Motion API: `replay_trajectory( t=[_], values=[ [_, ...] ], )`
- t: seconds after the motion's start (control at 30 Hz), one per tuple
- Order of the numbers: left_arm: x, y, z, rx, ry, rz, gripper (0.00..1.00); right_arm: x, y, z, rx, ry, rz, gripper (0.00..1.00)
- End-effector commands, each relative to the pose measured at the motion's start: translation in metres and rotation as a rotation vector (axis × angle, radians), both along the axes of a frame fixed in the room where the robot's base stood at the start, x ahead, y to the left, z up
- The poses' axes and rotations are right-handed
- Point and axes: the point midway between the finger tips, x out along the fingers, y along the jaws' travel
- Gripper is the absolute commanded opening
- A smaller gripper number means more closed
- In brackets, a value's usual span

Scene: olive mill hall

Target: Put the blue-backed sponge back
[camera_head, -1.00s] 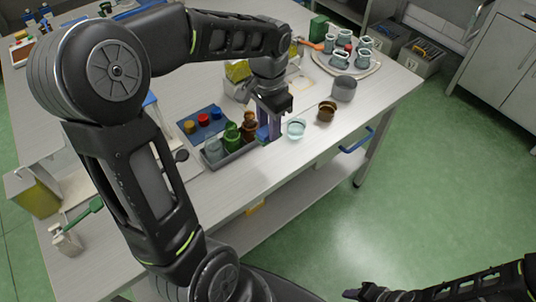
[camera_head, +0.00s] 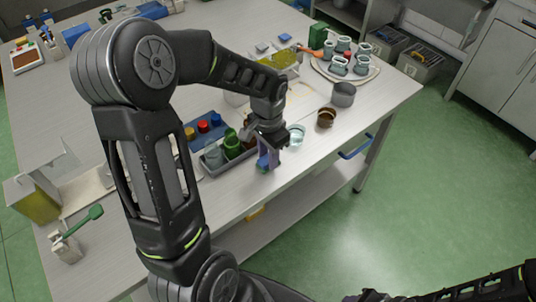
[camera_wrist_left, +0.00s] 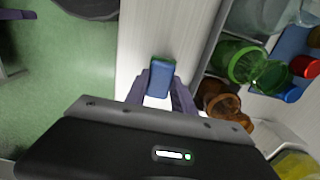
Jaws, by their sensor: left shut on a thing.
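The blue-backed sponge (camera_wrist_left: 161,77) is between the fingers of my left gripper (camera_wrist_left: 159,96) in the left wrist view, with its blue face showing and a thin green edge at its far end. In the head view the left gripper (camera_head: 266,155) is shut on the sponge (camera_head: 262,168), low over the table (camera_head: 230,192) near its front edge, beside the grey tray of jars. I cannot tell whether the sponge touches the table. My right gripper (camera_head: 371,295) is only partly in view at the bottom edge, dark and away from the table.
The grey tray (camera_head: 222,170) holds clear, green and brown jars. Behind it, a blue mat (camera_head: 195,139) carries coloured lids. A clear glass bowl (camera_head: 297,134), a brown jar (camera_head: 326,117) and a grey pot (camera_head: 343,94) stand to the right. The front table strip is clear.

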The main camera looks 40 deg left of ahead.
Motion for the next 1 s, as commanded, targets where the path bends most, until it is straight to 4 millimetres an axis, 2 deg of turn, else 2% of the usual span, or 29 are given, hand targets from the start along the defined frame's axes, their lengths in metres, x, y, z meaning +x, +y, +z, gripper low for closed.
replay_trajectory(
  t=[0.37,0.4,0.5,0.63,1.0],
  values=[
    [0.0001,0.0002,-0.0051,0.001,-0.001,0.0,0.0,0.0,0.0,-0.0039,0.0,0.0,0.0,0.36],
    [0.0001,0.0002,-0.0038,0.001,-0.001,0.0,0.33,0.0,0.0,-0.0027,0.0,0.0,0.0,0.36],
    [0.0001,0.0002,-0.0036,0.0,-0.001,0.0,0.41,0.0,0.0,-0.0024,0.0,0.0,0.0,0.36],
    [0.0,0.0001,-0.0035,0.0,0.0,0.0,0.51,0.0001,-0.0001,-0.0024,0.0,0.0,0.0,0.36],
    [0.0003,0.0002,0.0022,0.001,-0.001,0.0,0.52,0.0001,0.0,0.0018,0.0,0.0,0.0,0.36]
  ],
)
